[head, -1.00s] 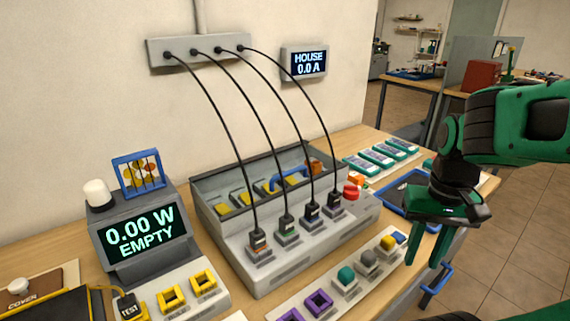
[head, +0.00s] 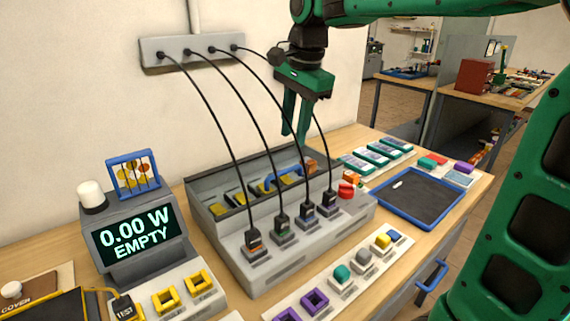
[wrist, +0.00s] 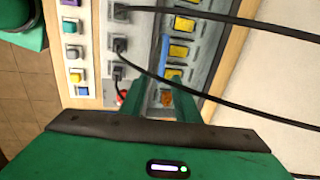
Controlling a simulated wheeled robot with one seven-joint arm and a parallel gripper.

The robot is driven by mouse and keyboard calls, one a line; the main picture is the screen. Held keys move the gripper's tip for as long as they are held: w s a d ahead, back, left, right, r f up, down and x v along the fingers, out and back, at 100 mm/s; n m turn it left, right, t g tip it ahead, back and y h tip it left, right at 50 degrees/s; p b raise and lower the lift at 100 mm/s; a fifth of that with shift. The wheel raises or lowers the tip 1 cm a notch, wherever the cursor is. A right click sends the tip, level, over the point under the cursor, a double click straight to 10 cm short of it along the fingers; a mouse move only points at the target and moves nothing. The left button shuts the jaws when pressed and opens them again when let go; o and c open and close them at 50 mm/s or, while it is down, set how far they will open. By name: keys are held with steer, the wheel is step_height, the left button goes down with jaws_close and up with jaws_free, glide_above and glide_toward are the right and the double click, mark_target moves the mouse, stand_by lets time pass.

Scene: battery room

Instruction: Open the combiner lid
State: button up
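The combiner (head: 290,240) is a long grey box in the middle of the bench, and it also shows in the wrist view (wrist: 140,45). A blue handle (head: 283,178) lies across its sunken rear section, where yellow parts show; the lid looks see-through and down, though its edges are hard to make out. My gripper (head: 296,136) points down above the rear right of the combiner, above the handle and apart from it. Its two green fingers are apart with nothing between them. In the wrist view the gripper body hides part of the box.
Several black cables run from the wall strip (head: 190,52) to plugs on the combiner's front, close to my gripper. A red knob (head: 346,190) sits at the box's right end. A blue-rimmed tray (head: 432,224) lies to the right. A meter (head: 137,236) stands left.

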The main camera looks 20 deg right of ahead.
mark_target(285, 171)
steer(key=f, duration=0.3)
steer(key=w+a+f, duration=0.1)
steer(key=f, duration=0.2)
steer(key=w+f, duration=0.1)
steer(key=f, duration=0.3)
steer(key=shift+w+a, duration=0.15)
steer(key=shift+w, duration=0.1)
steer(key=shift+c, duration=0.6)
